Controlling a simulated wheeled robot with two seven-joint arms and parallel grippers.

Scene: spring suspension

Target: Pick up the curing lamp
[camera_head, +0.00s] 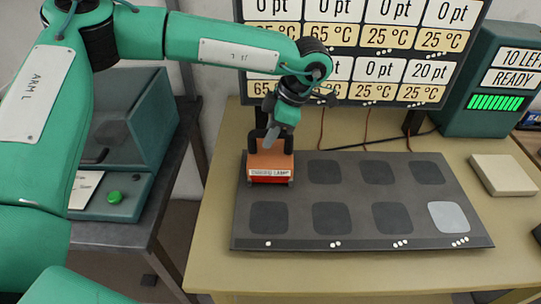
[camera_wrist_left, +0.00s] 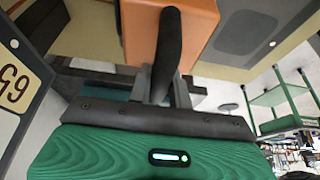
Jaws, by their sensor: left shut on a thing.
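The curing lamp (camera_head: 270,163) is an orange and red box with a white label and a dark handle on top. It is at the back left of the dark mat, over the spot where a pad would be hidden. My left gripper (camera_head: 272,133) is above it, shut on the handle. In the left wrist view the lamp's orange body (camera_wrist_left: 198,30) and black handle (camera_wrist_left: 168,45) show, with the left gripper's fingers (camera_wrist_left: 160,84) on the handle. I cannot tell whether the lamp touches the mat. My right gripper is not in view.
The dark mat (camera_head: 460,205) has several rounded pads; the front right pad (camera_head: 448,217) is lighter. A display board (camera_head: 365,68) stands behind. A green READY unit (camera_head: 495,85) and pale block (camera_head: 503,174) are at right. A green machine (camera_head: 125,140) stands left. The table front is clear.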

